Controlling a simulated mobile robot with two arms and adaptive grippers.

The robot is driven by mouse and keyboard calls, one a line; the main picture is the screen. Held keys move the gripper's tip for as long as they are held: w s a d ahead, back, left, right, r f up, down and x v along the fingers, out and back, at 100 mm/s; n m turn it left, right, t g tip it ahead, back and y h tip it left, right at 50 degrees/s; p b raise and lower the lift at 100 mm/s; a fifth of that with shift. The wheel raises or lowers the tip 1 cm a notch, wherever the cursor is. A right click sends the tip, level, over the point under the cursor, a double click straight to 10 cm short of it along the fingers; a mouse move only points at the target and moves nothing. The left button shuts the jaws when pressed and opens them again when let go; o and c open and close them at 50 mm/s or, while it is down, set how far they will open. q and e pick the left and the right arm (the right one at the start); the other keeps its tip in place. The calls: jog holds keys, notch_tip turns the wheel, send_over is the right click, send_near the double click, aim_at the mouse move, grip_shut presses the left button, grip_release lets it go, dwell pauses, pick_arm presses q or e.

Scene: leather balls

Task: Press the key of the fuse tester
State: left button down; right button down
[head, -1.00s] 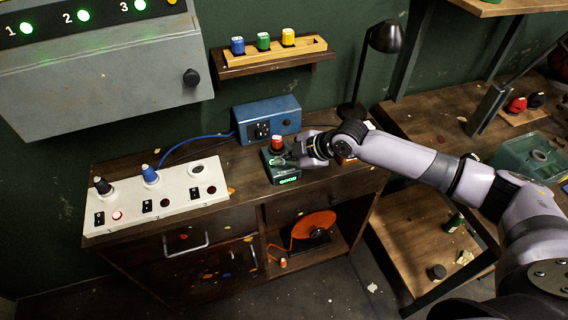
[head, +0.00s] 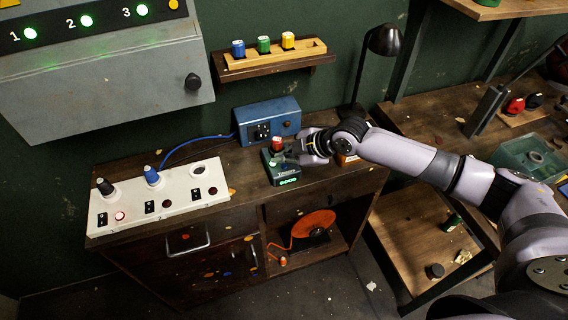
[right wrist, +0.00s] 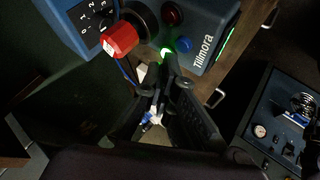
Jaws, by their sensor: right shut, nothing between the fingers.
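The fuse tester (head: 284,176) is a small dark box on the wooden cabinet, with a lit green GOOD display on its front. A red fuse (head: 277,143) stands upright in its top. In the right wrist view the tester (right wrist: 203,57) bears the name Tillmora, a blue round part (right wrist: 183,45), a dark red round part and a glowing green spot. My right gripper (head: 289,157) is shut and empty, its tips at the tester's top beside the red fuse. Its fingers (right wrist: 163,68) hide part of the top, so contact is unclear. My left gripper is not in view.
A blue box (head: 268,121) with a dial stands just behind the tester. A white panel (head: 160,198) with knobs lies to the left, and a wall rack (head: 275,59) holds blue, green and yellow fuses. A black lamp (head: 383,40) stands behind my right arm.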

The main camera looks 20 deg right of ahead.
aim_at(283, 169)
jog(key=shift+r, duration=0.1)
notch_tip(283, 169, up, 5)
jog(key=p, duration=0.4)
jog(key=shift+a, duration=0.1)
dwell(0.7)
